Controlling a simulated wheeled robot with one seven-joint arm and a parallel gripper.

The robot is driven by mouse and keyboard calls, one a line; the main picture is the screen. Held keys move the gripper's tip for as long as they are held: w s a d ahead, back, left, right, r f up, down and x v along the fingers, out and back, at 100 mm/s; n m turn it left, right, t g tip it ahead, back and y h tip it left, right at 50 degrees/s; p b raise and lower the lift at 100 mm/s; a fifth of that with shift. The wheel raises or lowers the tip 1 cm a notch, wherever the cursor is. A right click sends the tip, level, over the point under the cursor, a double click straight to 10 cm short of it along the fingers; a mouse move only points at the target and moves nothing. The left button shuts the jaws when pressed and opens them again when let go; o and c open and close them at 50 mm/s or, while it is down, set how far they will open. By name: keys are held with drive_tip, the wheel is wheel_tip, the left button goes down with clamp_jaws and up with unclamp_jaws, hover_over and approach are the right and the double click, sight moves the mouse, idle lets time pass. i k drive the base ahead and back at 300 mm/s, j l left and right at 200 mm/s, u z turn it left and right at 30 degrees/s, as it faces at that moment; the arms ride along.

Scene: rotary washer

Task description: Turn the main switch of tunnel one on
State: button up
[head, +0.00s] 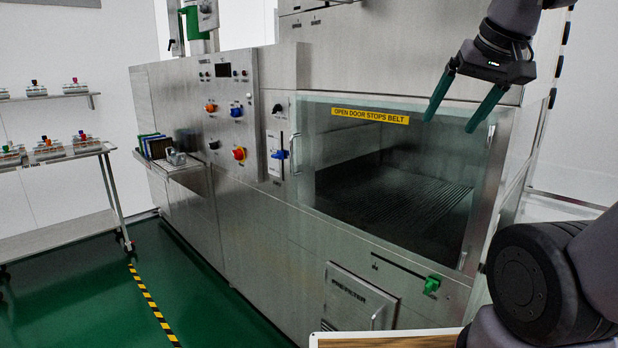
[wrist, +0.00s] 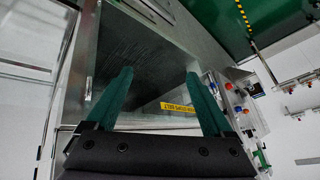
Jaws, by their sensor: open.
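The washer's control panel (head: 222,128) is upright on the steel front, left of centre in the head view. It carries a red knob on a yellow plate (head: 238,153), an orange knob (head: 210,107), a blue knob (head: 236,112) and a small black knob (head: 214,145). The labels are too small to read, so I cannot tell which is the main switch of tunnel one. My gripper (head: 450,124) is open and empty, in front of the window's upper right, far right of the panel. The wrist view shows its two green fingers apart (wrist: 160,73).
A narrow strip beside the panel has a black knob (head: 277,109) and a blue handle (head: 279,154). The glazed door (head: 390,190) has a yellow label. A green latch (head: 431,285) sits below. A shelf with racks (head: 50,150) stands left. The green floor (head: 110,285) between is clear.

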sight(238, 153)
drive_tip(key=z, duration=0.45)
drive_tip(key=i+j+z, duration=0.1)
drive_tip(key=j+z, duration=1.05)
drive_tip(key=j, duration=0.4)
drive_tip(key=k+j+z, duration=0.1)
drive_tip(key=j, duration=0.4)
drive_tip(key=j+z, duration=0.1)
drive_tip(key=j, duration=0.35)
drive_tip(key=k+j+z, duration=0.1)
drive_tip(key=j, duration=0.4)
drive_tip(key=k+j+z, duration=0.1)
drive_tip(key=j, duration=0.35)
drive_tip(key=k+j, duration=0.1)
drive_tip(key=j, duration=0.3)
drive_tip(key=k+j, duration=0.15)
drive_tip(key=j, duration=0.2)
drive_tip(key=k+j, duration=0.2)
drive_tip(key=j, duration=0.15)
drive_tip(key=k+j, duration=0.15)
drive_tip(key=j, duration=0.25)
drive_tip(key=k+j+z, duration=0.1)
drive_tip(key=j, duration=0.25)
drive_tip(key=k, duration=0.1)
